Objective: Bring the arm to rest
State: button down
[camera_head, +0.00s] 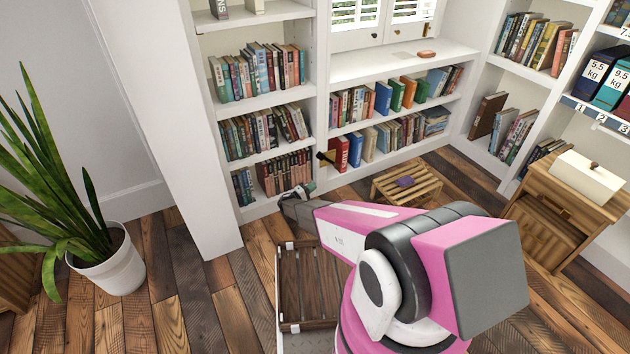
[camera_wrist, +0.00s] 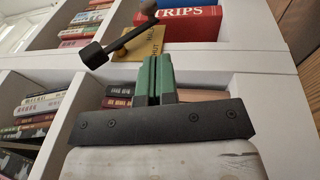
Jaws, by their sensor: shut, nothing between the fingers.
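My gripper (camera_head: 306,188) is at the far end of my pink arm, low in front of the white bookcase in the head view. In the wrist view its green-padded fingers (camera_wrist: 155,78) are together, with nothing between them. The arm is stretched out forward, away from my body. A dark lever-like piece (camera_wrist: 119,43) with a knob stands beyond the fingertips, beside a yellow plate (camera_wrist: 147,45) with lettering. It also shows on the bookcase in the head view (camera_head: 327,158). The fingers appear apart from it.
Book-filled shelves (camera_head: 262,118) stand close ahead. A dark slatted crate (camera_head: 308,288) lies below the arm. A slatted wooden crate (camera_head: 407,185) with a purple item is to the right, then a wooden cabinet (camera_head: 548,215). A potted plant (camera_head: 112,262) stands left; floor between is clear.

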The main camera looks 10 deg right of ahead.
jog(key=shift+s+a, duration=0.1)
jog(key=shift+s, duration=0.05)
jog(key=s+d+r+m+g+y, duration=0.25)
jog(key=s+d+r+g, duration=0.3)
jog(key=s+r, duration=0.4)
jog(key=s+d+r+m+g+y, duration=0.2)
jog(key=s+d+r+g+y, duration=0.2)
jog(key=s+d+r, duration=0.5)
jog(key=s+a+r+m+y, duration=0.1)
jog(key=s+a+r+y, duration=0.2)
jog(key=s+r, duration=0.6)
jog(key=s+a+r+m+y, duration=0.1)
jog(key=s+a+r+y, duration=0.3)
jog(key=s+r+y, duration=0.4)
notch_tip(320, 180, up, 3)
jog(key=shift+s+a+f, duration=0.1)
jog(key=shift+s+a, duration=0.1)
jog(key=shift+s, duration=0.2)
jog(key=shift+g, duration=0.25)
